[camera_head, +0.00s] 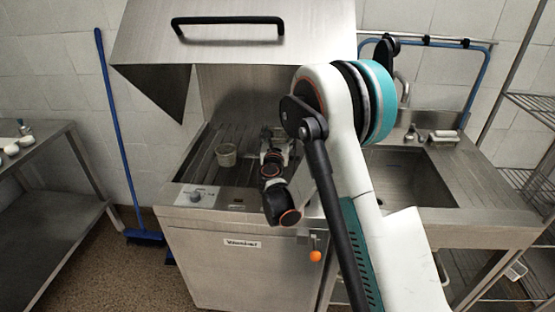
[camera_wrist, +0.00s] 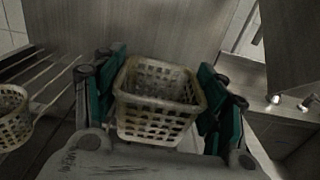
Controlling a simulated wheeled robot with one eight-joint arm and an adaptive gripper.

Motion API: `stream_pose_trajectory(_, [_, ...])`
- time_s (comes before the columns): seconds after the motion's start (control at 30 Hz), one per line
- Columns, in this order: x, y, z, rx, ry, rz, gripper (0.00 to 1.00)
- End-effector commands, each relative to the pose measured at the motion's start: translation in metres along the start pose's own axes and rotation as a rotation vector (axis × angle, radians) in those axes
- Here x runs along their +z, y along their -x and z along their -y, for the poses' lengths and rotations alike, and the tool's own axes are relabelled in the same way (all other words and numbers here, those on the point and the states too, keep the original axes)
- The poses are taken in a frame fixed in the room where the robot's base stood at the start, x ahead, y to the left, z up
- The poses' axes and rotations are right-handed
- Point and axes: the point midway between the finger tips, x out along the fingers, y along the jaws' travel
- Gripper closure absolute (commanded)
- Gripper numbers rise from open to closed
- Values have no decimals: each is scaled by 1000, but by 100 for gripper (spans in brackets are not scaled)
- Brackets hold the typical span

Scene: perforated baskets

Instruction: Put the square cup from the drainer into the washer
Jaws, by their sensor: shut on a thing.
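The square cup (camera_wrist: 158,95) is a cream, perforated basket with an open top, seen in the middle of the wrist view. My gripper (camera_wrist: 160,98) is shut on it, with the green-backed fingers on its left and right sides. In the head view my gripper (camera_head: 276,140) is under the raised hood of the washer (camera_head: 245,245), over the right part of its slatted bed. There the cup is mostly hidden by my arm. I cannot tell whether the cup's base touches the bed.
A round perforated cup (camera_head: 226,154) stands on the washer bed to the left of my gripper; it also shows in the wrist view (camera_wrist: 12,122). The sink (camera_head: 400,178) with its tap is to the right. The raised hood (camera_head: 235,45) hangs above. The left bed is clear.

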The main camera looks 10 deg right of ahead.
Motion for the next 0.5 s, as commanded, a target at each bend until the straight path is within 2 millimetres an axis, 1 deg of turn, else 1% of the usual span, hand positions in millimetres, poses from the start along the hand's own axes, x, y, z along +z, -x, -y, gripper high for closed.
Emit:
stream_pose_trajectory(0.03, [-15, 0, 0, 0, 0, 0, 49])
stream_pose_trajectory(0.1, [-25, 0, 0, 0, 0, 0, 49])
stream_pose_trajectory(0.2, [-35, 0, 0, 0, 0, 0, 49])
stream_pose_trajectory(0.37, [-42, 0, 0, 0, 0, 0, 49])
stream_pose_trajectory(0.5, [-60, 0, 0, 1, 0, 0, 49])
